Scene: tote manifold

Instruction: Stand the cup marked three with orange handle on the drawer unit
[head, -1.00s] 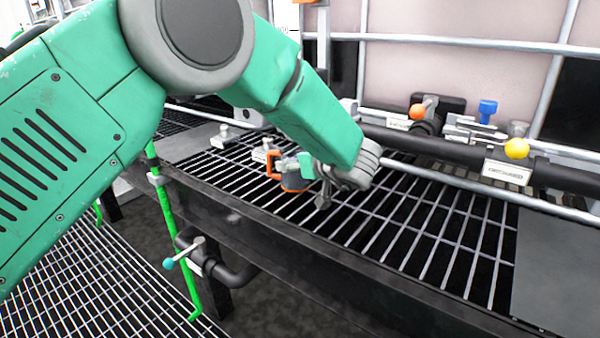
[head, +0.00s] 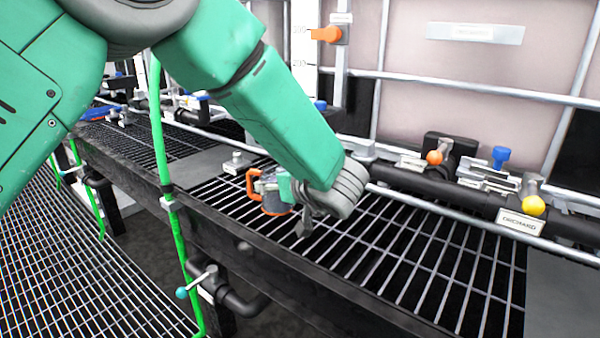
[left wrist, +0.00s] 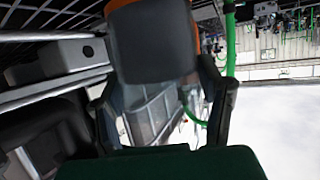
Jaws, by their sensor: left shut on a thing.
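A grey cup with an orange handle and orange rim (head: 274,204) is in the head view, just above or at the black grating. My left gripper (head: 290,190) is shut on it, with the arm reaching in from the upper left. In the left wrist view the cup (left wrist: 152,45) sits between the two dark fingers (left wrist: 165,105), its orange edge at the top. The number on the cup cannot be read. No drawer unit can be made out. My right gripper is in neither view.
A black grating shelf (head: 400,255) runs along a pipe with orange, blue and yellow valve handles (head: 533,205) and a label plate (head: 521,222). A green upright hose (head: 160,130) stands left of the shelf. A lower grating walkway (head: 80,270) lies at left.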

